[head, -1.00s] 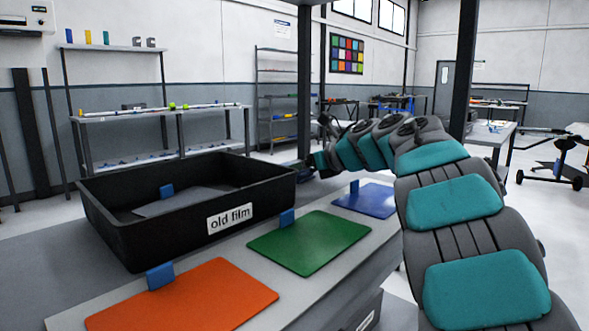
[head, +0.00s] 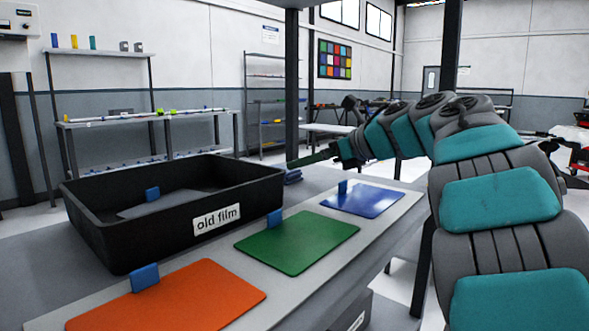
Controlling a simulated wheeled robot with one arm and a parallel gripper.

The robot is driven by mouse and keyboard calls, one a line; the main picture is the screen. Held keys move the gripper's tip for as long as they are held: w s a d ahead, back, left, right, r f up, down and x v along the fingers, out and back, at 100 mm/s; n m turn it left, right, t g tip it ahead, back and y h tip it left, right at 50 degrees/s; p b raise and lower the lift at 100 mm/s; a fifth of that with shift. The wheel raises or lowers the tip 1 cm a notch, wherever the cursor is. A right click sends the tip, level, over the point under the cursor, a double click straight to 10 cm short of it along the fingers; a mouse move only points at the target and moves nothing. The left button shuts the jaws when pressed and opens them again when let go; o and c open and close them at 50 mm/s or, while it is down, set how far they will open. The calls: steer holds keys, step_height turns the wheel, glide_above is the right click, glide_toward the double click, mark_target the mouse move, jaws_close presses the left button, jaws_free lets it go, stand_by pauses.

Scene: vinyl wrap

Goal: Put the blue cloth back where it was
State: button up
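My gripper (head: 312,160) is at the far end of my arm, just above and right of the cloth in the picture. It is small and dark, and its fingers are hard to make out. I cannot tell whether it touches the cloth or whether it is open.
The black "old film" bin (head: 95,225) holds a grey sheet and a blue tab. Orange (head: 190,300), green (head: 297,243) and blue (head: 362,200) panels with blue tabs lie along the table's near edge. A dark post (head: 291,90) rises behind the table.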

steer(key=shift+v, duration=1.35)
